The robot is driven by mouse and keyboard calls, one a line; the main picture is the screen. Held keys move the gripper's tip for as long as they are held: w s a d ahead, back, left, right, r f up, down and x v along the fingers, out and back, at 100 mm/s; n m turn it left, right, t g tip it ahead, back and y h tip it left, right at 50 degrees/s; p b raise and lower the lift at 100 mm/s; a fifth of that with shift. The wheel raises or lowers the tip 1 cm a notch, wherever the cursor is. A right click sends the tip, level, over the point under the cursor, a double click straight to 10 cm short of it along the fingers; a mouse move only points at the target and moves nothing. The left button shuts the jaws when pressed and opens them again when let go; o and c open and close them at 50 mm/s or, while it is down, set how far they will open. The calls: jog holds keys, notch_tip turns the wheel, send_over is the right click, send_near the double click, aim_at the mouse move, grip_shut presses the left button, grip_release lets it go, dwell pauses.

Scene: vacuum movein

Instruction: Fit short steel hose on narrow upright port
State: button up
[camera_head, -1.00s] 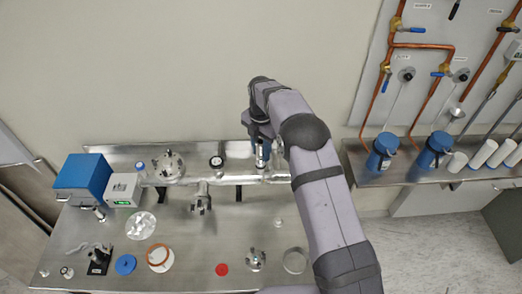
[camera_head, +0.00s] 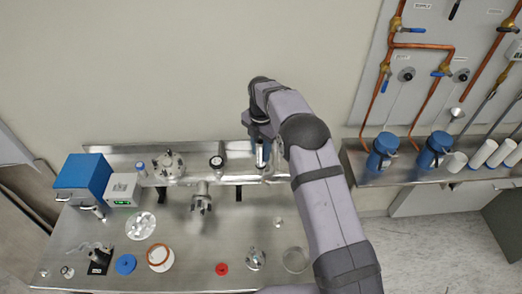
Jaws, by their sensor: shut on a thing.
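My gripper (camera_head: 261,141) is above the right part of the steel pipe that runs along the back of the bench, with its jaws pointing down. It is shut on a short, shiny steel piece (camera_head: 262,156), which looks like the short steel hose and hangs upright. The piece's lower end is close to the pipe. I cannot tell whether it touches a port there. The narrow upright port is not clearly visible, and my arm hides the area to the right of the gripper.
A round gauge (camera_head: 217,162) and a domed steel vessel (camera_head: 169,166) stand to the left along the pipe. A flanged fitting (camera_head: 201,203) projects forward from it. A blue box (camera_head: 83,180) is far left. The bench's front middle holds a red disc (camera_head: 222,269) and has free room.

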aim_at(261, 142)
jog(key=shift+f+b, duration=0.35)
jog(key=shift+f, duration=0.2)
dwell(0.7)
jog(key=o, duration=1.2)
jog(key=shift+r, duration=0.1)
jog(key=shift+r+b, duration=1.8)
jog(key=shift+r, duration=1.85)
